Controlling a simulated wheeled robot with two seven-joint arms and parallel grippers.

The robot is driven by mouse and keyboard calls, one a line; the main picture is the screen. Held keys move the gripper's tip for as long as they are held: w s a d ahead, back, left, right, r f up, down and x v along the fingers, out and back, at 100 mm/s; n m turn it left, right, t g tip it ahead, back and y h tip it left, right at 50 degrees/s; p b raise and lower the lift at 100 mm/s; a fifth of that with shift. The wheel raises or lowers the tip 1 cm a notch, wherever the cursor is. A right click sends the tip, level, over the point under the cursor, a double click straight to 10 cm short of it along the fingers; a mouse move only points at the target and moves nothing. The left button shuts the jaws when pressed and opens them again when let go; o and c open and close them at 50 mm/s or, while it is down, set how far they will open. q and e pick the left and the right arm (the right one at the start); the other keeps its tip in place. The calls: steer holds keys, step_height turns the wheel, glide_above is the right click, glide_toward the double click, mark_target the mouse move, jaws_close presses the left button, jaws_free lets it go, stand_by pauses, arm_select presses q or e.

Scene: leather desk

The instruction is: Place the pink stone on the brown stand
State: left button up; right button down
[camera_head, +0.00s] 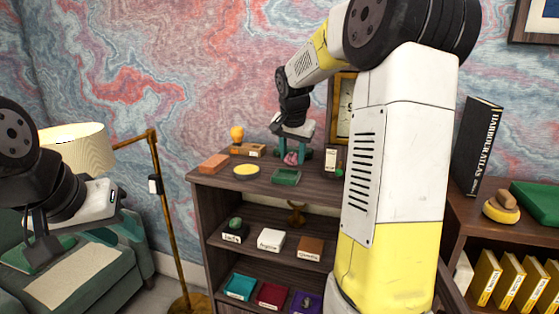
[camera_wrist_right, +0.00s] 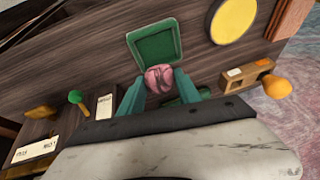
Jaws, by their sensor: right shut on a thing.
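The pink stone (camera_head: 291,158) is between the teal fingers of my right gripper (camera_head: 290,156), just above or on the dark wooden cabinet top, behind the green tray. In the right wrist view the pink stone (camera_wrist_right: 158,77) sits between the fingertips of my right gripper (camera_wrist_right: 158,92), which is shut on it. I cannot tell whether it touches the cabinet top. My left gripper (camera_head: 116,234) is open and empty, in front of the green armchair.
On the cabinet top are a green tray (camera_head: 286,177), a yellow disc (camera_head: 246,171), an orange block (camera_head: 214,163) and a wooden block with an orange knob (camera_head: 237,133). My right arm hides the cabinet's right side.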

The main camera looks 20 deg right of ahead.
mark_target(294, 160)
steer(key=w, duration=0.1)
steer(key=w+d, duration=0.1)
steer(key=w, duration=0.1)
steer(key=w+d, duration=0.1)
steer(key=w, duration=0.1)
steer(key=shift+w+d+f, duration=0.1)
steer(key=shift+w+f, duration=0.1)
steer(key=shift+f, duration=1.8)
steer(key=shift+f, duration=0.15)
steer(key=c, duration=0.8)
jaws_free()
steer(key=shift+c, duration=0.2)
